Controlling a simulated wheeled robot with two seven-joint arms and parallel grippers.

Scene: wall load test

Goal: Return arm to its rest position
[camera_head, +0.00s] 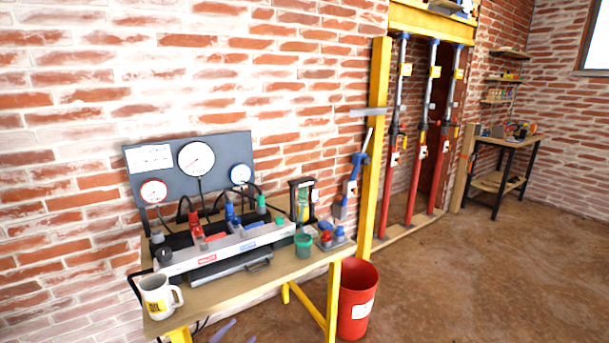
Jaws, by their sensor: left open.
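My left gripper (237,334) shows only at the bottom edge, as two bluish finger tips set apart. It is open, with nothing seen between them. It appears below the front edge of the wooden bench (318,262), apart from it. The rest of my left arm is out of the picture. My right gripper is not in view.
The bench bears a gauge panel (218,152), a grey valve block (228,247), a white mug (158,295) and a green cup (303,246). A red bin (356,300) stands right of it. Red props (415,185) stand farther right. Floor (490,270) at right is clear.

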